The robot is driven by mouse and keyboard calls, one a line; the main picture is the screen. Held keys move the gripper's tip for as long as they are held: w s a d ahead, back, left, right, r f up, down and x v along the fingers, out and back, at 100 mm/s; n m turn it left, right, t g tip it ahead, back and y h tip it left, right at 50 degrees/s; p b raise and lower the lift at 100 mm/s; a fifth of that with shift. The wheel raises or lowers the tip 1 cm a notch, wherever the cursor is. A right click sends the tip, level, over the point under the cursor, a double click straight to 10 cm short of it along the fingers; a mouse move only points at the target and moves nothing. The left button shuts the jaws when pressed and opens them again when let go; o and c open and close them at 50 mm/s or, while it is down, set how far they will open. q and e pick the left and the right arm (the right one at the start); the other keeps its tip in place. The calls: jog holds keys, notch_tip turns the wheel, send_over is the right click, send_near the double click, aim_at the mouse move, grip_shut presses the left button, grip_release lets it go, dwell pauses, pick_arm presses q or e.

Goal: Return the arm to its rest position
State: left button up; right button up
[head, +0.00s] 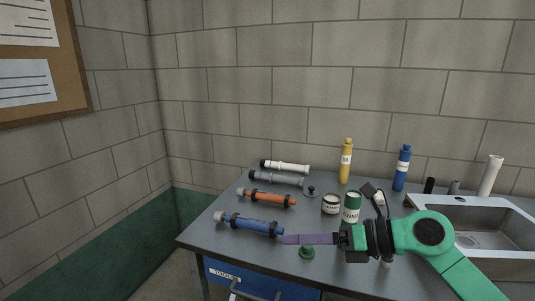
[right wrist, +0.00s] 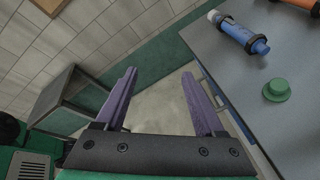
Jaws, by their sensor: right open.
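My right arm, green and black, comes in from the right in the head view. Its gripper (head: 310,239) has purple fingers and points left over the front of the table. In the right wrist view the gripper (right wrist: 160,92) has its two purple fingers wide apart with nothing between them, only floor behind. In the head view the fingertips are close to the right end of a blue tube (head: 250,225); I cannot tell if they touch. The blue tube also shows in the right wrist view (right wrist: 242,36), apart from the fingers. My left gripper is not in view.
On the table (head: 215,232) lie an orange tube (head: 267,198), a grey tube (head: 275,178) and a white tube (head: 287,166). A green knob (head: 307,252) sits near the front. Yellow (head: 346,162) and blue (head: 402,168) bottles stand behind; a sink (head: 480,236) is at right.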

notch_tip(320, 180, up, 7)
jog(key=w+m+t+y, duration=0.2)
jog(key=m+t+y, duration=0.2)
jog(key=m+t, duration=0.5)
jog(key=w+d+f+m+t+h, duration=0.15)
jog(key=d+m+t+h, duration=0.4)
jog(key=m, duration=0.55)
jog(key=s+d+f+m+g+h, duration=0.1)
jog(key=d+f+m+g+h, duration=0.2)
jog(key=d+f+m+h, duration=0.45)
jog(key=s+d+f+m+g+h, duration=0.15)
jog(key=d+f+m+h, duration=0.3)
jog(key=f+m, duration=0.5)
jog(key=s+a+f+m+g, duration=0.25)
jog(key=s+f+g, duration=0.95)
jog(key=s+f, duration=0.65)
notch_tip(320, 180, down, 22)
jog(key=s+g, duration=0.1)
jog(key=s, duration=0.1)
jog(key=s+d+f, duration=0.2)
jog(key=s+f, duration=0.5)
jog(key=s, duration=0.1)
jog(key=s+d+f+g, duration=0.1)
jog(key=s+f, duration=0.7)
jog(key=s, duration=0.1)
jog(key=shift+s+d+f+y+p, duration=0.15)
jog(key=shift+d+y+p, duration=0.15)
jog(key=shift+d+y, duration=0.1)
